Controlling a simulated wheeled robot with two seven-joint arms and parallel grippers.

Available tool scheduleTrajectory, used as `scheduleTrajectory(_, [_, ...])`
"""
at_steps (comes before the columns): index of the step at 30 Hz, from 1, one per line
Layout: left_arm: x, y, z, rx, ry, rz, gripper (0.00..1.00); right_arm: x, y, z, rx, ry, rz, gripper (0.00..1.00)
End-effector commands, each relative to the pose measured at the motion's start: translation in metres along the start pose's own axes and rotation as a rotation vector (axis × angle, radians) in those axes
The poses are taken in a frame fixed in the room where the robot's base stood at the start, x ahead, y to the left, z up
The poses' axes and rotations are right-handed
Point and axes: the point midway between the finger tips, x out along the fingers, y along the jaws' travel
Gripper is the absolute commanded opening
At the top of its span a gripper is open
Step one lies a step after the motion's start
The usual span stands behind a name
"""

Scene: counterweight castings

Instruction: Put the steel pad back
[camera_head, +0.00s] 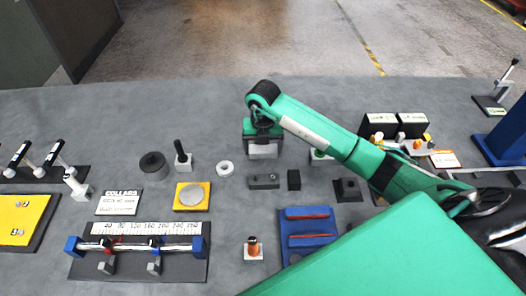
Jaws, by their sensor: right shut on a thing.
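My right gripper (263,139) hangs pointing down over the middle of the grey table, at the end of my green arm. It is shut on a pale grey block, which looks like the steel pad (263,152); the jaws hide part of it. A dark grey block with small marks (263,182) lies on the table nearer to me, apart from the gripper. A round silver disc (191,194) lies on a yellow square plate to the left. My left gripper is not in view.
A white ring (225,168), a dark round weight (153,166) and a black block (294,180) stand nearby. A scale rail (140,250) and a blue tray (309,216) lie nearer to me. The table behind the gripper on the left is clear.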

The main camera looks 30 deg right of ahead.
Motion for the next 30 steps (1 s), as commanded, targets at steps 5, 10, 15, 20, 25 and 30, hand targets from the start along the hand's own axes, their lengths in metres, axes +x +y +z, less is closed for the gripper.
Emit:
scheduleTrajectory(5, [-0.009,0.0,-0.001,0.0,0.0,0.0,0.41,0.024,0.001,-0.001,0.0,0.003,0.001,0.4])
scheduleTrajectory(10, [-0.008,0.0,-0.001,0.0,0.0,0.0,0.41,0.029,0.001,0.0,-0.001,-0.001,0.001,0.4])
scheduleTrajectory(15, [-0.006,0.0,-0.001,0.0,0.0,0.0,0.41,0.031,0.0,0.0,-0.001,0.0,0.001,0.4])
scheduleTrajectory(20, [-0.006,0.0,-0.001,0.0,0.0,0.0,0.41,0.033,0.0,-0.001,-0.001,0.001,0.0,0.99])
scheduleTrajectory(25, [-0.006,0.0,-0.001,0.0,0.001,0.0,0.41,0.033,0.0,-0.001,-0.001,0.001,0.0,1.0])
scheduleTrajectory(30, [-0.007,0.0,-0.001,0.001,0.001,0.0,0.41,0.028,0.0,0.0,-0.001,0.0,0.001,1.0])
